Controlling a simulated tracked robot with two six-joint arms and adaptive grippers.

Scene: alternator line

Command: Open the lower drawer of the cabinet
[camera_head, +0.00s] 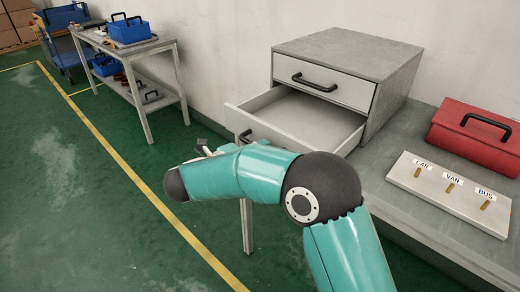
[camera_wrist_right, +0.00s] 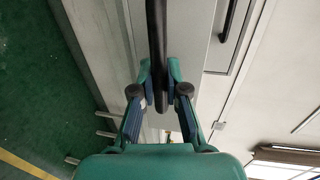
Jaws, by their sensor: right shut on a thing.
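The grey cabinet (camera_head: 370,48) stands on the bench with its upper drawer (camera_head: 310,82) closed. Its lower drawer (camera_head: 300,118) is pulled out well beyond the cabinet front, and its inside looks empty. In the right wrist view my right gripper (camera_wrist_right: 159,78) is shut on the black handle (camera_wrist_right: 157,35) of the lower drawer, one finger on each side of the bar. In the head view my teal right arm covers part of the drawer front and most of this gripper (camera_head: 203,150). My left gripper is in neither view.
A red toolbox (camera_head: 472,140) and a pale board (camera_head: 445,188) labelled CAR, VAN and BUS sit on the bench, right of the cabinet. A side table (camera_head: 155,45) with blue toolboxes stands at the back left. The green floor (camera_head: 60,170) in front is clear.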

